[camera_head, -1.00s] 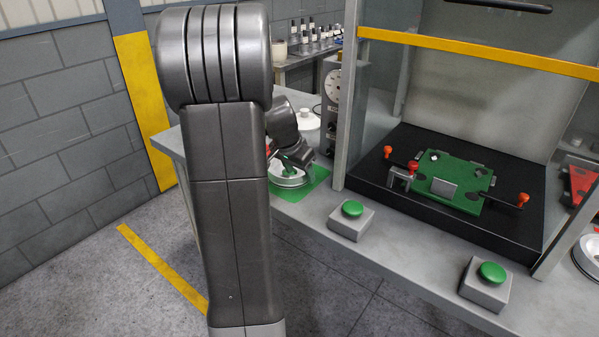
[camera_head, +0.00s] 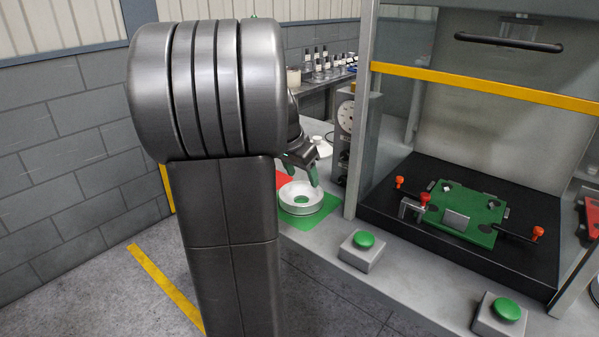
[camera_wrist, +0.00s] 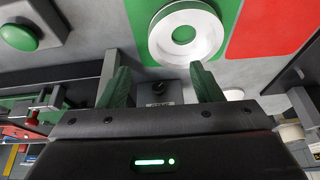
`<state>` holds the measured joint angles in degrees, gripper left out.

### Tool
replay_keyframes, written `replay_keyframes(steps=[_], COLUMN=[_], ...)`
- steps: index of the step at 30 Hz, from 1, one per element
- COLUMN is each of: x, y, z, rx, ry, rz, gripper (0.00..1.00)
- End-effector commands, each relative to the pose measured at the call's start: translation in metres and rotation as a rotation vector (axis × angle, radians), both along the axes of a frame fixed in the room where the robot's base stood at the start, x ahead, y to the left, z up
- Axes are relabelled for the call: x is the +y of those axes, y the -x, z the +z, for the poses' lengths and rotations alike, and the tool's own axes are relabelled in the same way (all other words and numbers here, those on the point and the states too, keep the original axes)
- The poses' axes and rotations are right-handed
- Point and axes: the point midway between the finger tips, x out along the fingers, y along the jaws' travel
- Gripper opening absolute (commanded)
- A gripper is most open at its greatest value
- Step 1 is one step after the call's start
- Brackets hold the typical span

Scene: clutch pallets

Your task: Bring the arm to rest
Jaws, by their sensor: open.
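My gripper (camera_head: 301,172) is above the worktop, just over a white ring-shaped part (camera_head: 301,199). Its green fingers are apart with nothing between them. The ring lies on a green square (camera_head: 292,220) on the worktop and is free of the fingers. In the wrist view my gripper (camera_wrist: 160,85) shows two spread green fingers, and the ring (camera_wrist: 186,38) lies beyond them. My upper arm and elbow hide part of the worktop in the head view.
A red square (camera_head: 283,179) adjoins the green one. Two green push-buttons (camera_head: 363,240) (camera_head: 506,308) stand along the front edge. To the right is an open-fronted booth with a yellow bar (camera_head: 480,85) and a green fixture plate (camera_head: 468,207). A dial box (camera_head: 345,117) stands beside it.

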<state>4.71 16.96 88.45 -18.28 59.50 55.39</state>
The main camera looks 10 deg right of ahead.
Motion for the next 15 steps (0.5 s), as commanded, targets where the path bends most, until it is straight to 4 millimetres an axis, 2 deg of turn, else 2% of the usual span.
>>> replay_keyframes(steps=[5, 15], x=[-0.003, -0.021], y=[-0.002, -0.017], z=[-0.010, -0.068], rx=[0.003, 0.006], ry=[0.000, -0.001], rz=[-0.001, -0.003], gripper=[0.59, 0.59])
